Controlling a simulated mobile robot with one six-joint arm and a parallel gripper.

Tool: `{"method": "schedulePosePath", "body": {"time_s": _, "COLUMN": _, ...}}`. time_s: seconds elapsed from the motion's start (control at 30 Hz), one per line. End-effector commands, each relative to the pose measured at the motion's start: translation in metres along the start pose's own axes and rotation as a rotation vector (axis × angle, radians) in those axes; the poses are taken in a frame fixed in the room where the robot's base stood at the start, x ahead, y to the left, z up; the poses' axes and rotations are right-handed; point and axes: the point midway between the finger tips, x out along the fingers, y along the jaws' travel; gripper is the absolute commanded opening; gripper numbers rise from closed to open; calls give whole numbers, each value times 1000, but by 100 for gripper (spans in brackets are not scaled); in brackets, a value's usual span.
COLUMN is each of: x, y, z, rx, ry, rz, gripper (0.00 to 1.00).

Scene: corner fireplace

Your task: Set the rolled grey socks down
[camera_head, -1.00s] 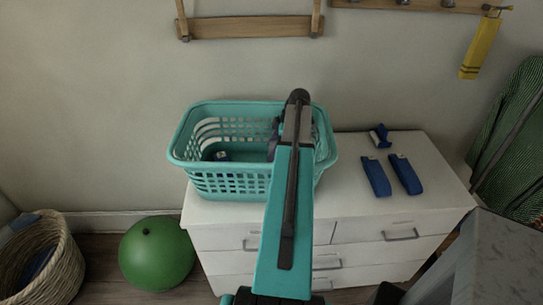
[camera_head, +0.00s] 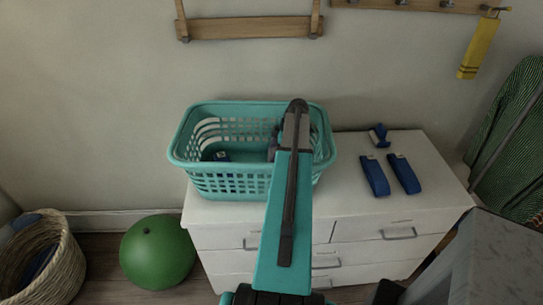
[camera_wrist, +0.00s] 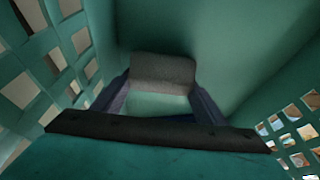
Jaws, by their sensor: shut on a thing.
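The rolled grey socks (camera_wrist: 163,70) show in the wrist view as a grey, rounded bundle between the tips of my two dark fingers. My gripper (camera_wrist: 162,88) is shut on them. In the head view my gripper (camera_head: 273,146) is down inside the right part of the teal laundry basket (camera_head: 228,184), mostly hidden by the basket and my arm. The socks cannot be made out there. Teal basket walls surround the gripper in the wrist view. Whether the socks touch the basket floor cannot be told.
The basket stands on a white chest of drawers (camera_head: 352,215). A small dark item with a pale patch (camera_head: 221,156) lies inside it. Blue items (camera_head: 375,178) lie to its right. A green ball (camera_head: 157,252) and a wicker basket (camera_head: 62,270) are at lower left.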

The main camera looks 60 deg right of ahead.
Motion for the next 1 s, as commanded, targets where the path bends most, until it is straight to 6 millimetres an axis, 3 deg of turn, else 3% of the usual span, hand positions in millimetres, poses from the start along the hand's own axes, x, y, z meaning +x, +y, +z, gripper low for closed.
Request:
{"method": "schedulePosePath", "body": {"time_s": 0.1, "x": 3, "y": 0, "z": 1, "rx": 0, "ry": 0, "rz": 0, "gripper": 41}}
{"method": "schedulePosePath", "body": {"time_s": 0.13, "x": 2, "y": 0, "z": 1, "rx": 0, "ry": 0, "rz": 0, "gripper": 71}}
{"method": "schedulePosePath", "body": {"time_s": 0.23, "x": 2, "y": 0, "z": 0, "rx": -1, "ry": 0, "rz": 0, "gripper": 85}}
{"method": "schedulePosePath", "body": {"time_s": 0.73, "x": -2, "y": 0, "z": -1, "rx": -1, "ry": 0, "rz": 0, "gripper": 85}}
{"method": "schedulePosePath", "body": {"time_s": 1.0, "x": -24, "y": 0, "z": -1, "rx": -2, "ry": 0, "rz": 1, "gripper": 85}}
